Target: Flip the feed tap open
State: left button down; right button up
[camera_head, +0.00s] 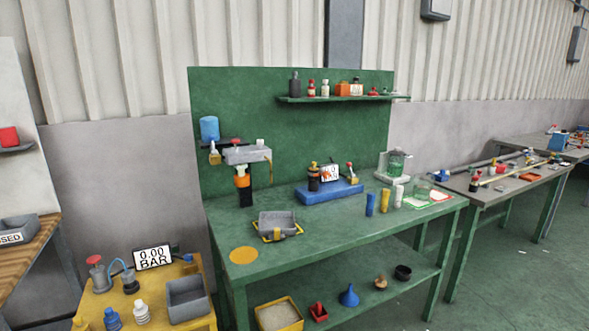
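Neither of my grippers shows in the head view. A blue cylindrical tank (209,128) is mounted at the left of the green back panel, with a small yellow fitting (215,156) below it. Beside it is a grey block (247,155) with a small red part (236,142) on top. An orange and black device (243,186) stands below the block. Which of these parts is the feed tap, and whether it is open, is too small to tell. A blue base (330,192) at mid-bench carries small fittings, one with a red top.
The green bench (330,233) also holds a grey tray (277,222), a yellow disc (243,255), blue, yellow and white cylinders, and glassware. The bench's front middle is clear.

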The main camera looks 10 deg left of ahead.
aim_at(212, 137)
jog(key=u, duration=0.5)
jog(key=k, duration=0.6)
jog(key=u, duration=1.5)
jog(key=i, duration=1.85)
jog(key=z, duration=0.85)
